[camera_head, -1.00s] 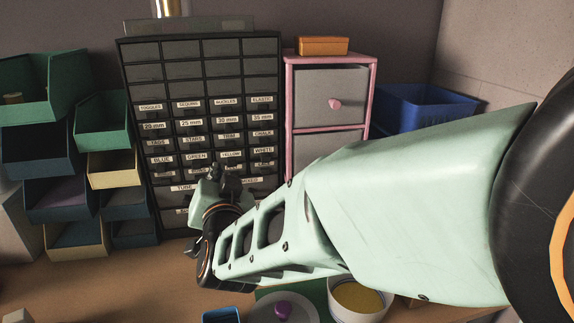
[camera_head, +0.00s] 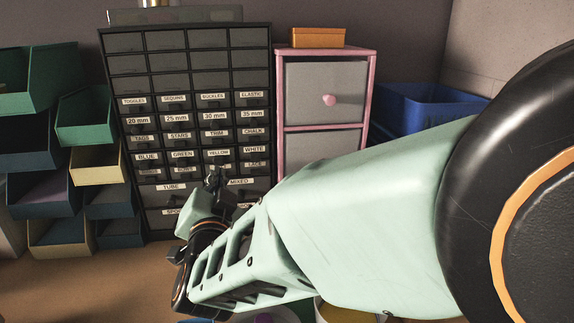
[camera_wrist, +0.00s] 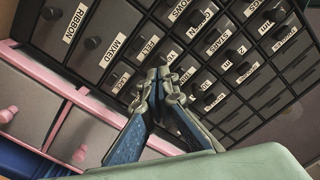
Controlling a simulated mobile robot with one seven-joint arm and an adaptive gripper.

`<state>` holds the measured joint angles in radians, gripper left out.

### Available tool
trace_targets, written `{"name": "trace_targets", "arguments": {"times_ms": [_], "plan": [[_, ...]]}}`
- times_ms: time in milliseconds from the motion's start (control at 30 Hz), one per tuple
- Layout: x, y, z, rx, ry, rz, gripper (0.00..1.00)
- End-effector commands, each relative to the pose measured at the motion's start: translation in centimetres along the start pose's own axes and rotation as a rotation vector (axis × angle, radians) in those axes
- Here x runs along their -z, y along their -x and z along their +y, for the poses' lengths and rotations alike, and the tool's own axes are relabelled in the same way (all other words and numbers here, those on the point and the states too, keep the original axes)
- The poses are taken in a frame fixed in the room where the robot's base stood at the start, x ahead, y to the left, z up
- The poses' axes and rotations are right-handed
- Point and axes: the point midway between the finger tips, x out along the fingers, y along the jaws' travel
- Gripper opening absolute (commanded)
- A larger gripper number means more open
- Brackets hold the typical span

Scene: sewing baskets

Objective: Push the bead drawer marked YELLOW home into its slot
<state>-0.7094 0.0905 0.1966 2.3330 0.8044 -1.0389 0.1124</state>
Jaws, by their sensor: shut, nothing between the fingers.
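The drawer marked YELLOW (camera_head: 218,153) is in the black drawer cabinet (camera_head: 262,110), in a row with BLUE, GREEN and WHITE. I cannot tell how far it stands out of its slot. My gripper (camera_head: 214,173) is shut and empty, with its tips just below the YELLOW label in the head view. In the wrist view my gripper (camera_wrist: 158,76) points at the small drawers and covers part of the cabinet front. No YELLOW label is readable there. Whether the tips touch a drawer is unclear.
A pink-framed drawer unit (camera_head: 280,100) stands right of the cabinet, with an orange box (camera_head: 317,38) on top. A blue bin (camera_head: 425,100) is farther right. Stacked open bins (camera_head: 85,118) stand left. The bench (camera_head: 90,275) is clear at front left.

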Motion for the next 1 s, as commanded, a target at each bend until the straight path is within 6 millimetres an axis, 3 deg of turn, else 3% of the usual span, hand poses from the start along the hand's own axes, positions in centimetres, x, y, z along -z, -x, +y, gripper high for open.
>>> {"name": "trace_targets", "arguments": {"times_ms": [300,1000], "plan": [[0.0,-3.0,0.1,-0.001,0.0,-0.001,0.0],[-0.1,-3.7,0.1,-0.001,0.0,-0.002,0.0]]}}
